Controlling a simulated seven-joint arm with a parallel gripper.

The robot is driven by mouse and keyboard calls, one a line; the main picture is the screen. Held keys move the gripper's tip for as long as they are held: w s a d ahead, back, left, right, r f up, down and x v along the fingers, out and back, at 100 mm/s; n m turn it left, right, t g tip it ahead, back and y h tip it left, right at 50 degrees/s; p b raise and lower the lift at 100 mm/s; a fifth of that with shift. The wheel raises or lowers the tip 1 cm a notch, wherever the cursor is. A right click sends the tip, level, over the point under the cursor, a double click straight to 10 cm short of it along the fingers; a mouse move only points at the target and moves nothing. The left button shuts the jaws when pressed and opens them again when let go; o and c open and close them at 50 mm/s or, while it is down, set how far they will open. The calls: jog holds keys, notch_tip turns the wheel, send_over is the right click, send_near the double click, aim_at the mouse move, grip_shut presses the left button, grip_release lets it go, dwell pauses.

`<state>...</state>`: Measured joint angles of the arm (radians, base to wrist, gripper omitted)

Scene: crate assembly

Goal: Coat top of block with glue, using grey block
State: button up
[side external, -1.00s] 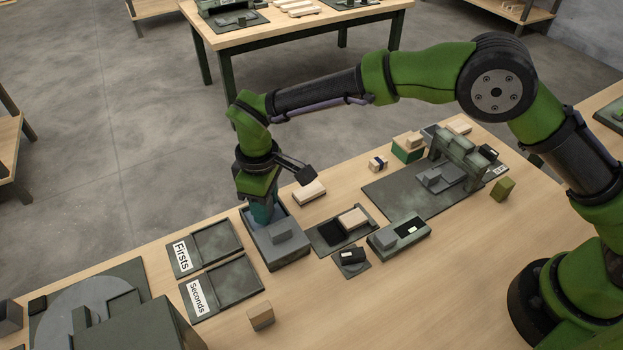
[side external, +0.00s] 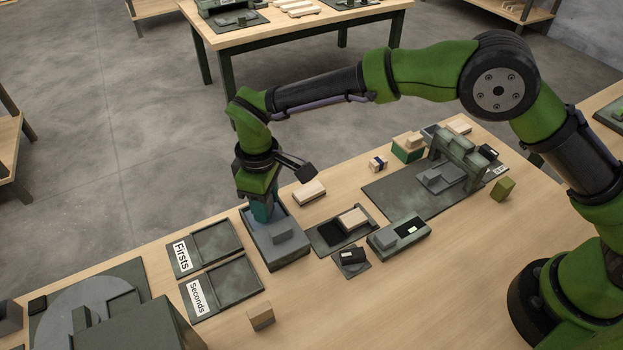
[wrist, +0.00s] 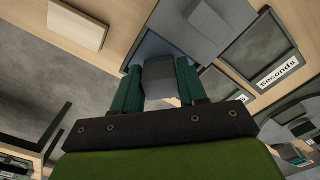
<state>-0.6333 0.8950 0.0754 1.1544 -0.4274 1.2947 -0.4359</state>
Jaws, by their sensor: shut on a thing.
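My gripper (side external: 262,216) points down over the far end of the grey tray (side external: 287,258). In the wrist view its teal fingers (wrist: 158,88) are shut on a grey block (wrist: 159,72). In the side view the held block is mostly hidden, and I cannot tell whether it touches the tray. Another grey block (side external: 279,236) sits on the tray, just in front of my gripper. A wooden block (side external: 353,218) lies on a dark tray (side external: 318,245) to the right, beside a black pad (side external: 332,232). I see no clear glue.
Trays labelled Firsts (side external: 217,242) and Seconds (side external: 232,283) lie to the left. A grey box (side external: 398,237) and a small dark pad (side external: 351,260) stand to the right.

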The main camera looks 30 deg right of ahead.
jog(key=shift+r, duration=3.2)
jog(key=shift+f, duration=0.1)
